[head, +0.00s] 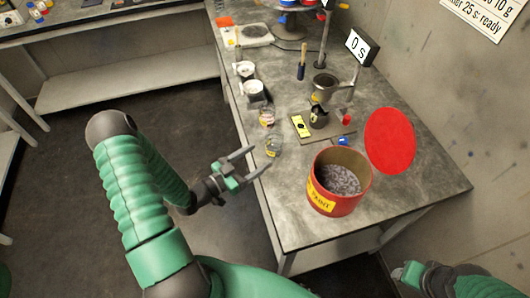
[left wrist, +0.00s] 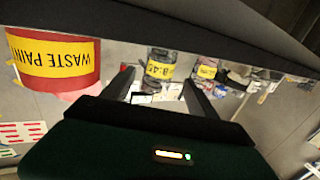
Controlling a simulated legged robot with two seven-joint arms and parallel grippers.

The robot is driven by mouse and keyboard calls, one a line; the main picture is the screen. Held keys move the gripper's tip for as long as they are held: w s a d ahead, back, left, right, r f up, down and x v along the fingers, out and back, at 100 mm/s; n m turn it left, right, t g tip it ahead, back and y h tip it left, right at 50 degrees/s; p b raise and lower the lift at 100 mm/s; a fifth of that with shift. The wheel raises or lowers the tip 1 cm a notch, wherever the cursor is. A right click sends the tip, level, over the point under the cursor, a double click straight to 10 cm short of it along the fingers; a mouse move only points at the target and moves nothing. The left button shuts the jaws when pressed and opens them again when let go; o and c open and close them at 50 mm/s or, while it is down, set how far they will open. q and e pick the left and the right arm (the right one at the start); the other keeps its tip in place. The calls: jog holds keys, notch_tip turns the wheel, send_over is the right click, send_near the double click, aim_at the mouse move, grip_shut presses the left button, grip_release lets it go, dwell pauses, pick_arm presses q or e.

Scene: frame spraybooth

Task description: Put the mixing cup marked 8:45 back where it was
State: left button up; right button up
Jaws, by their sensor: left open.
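The mixing cup marked 8:45 (left wrist: 160,68) is a clear cup with a yellow label, seen ahead between my left fingers in the left wrist view. In the head view this appears to be the nearer cup (head: 273,147), at the table's left edge. My left gripper (head: 262,154) is open and empty, its fingertips just short of that cup. A second labelled cup (head: 267,118) stands behind it; it also shows in the left wrist view (left wrist: 206,70). Part of my right arm's end (head: 410,273) shows at the bottom right; its jaws are unclear.
A red waste paint bucket (head: 322,197) stands right of the cups, with a red disc (head: 390,141) beyond.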

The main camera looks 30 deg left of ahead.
pick_arm(q)
jog(key=v, duration=0.7)
jog(key=shift+s+b, duration=0.3)
jog(key=shift+b, duration=0.05)
pick_arm(e)
jog(key=shift+f, duration=0.5)
pick_arm(q)
jog(key=shift+a, duration=0.1)
pick_arm(e)
jog(key=shift+c, duration=0.3)
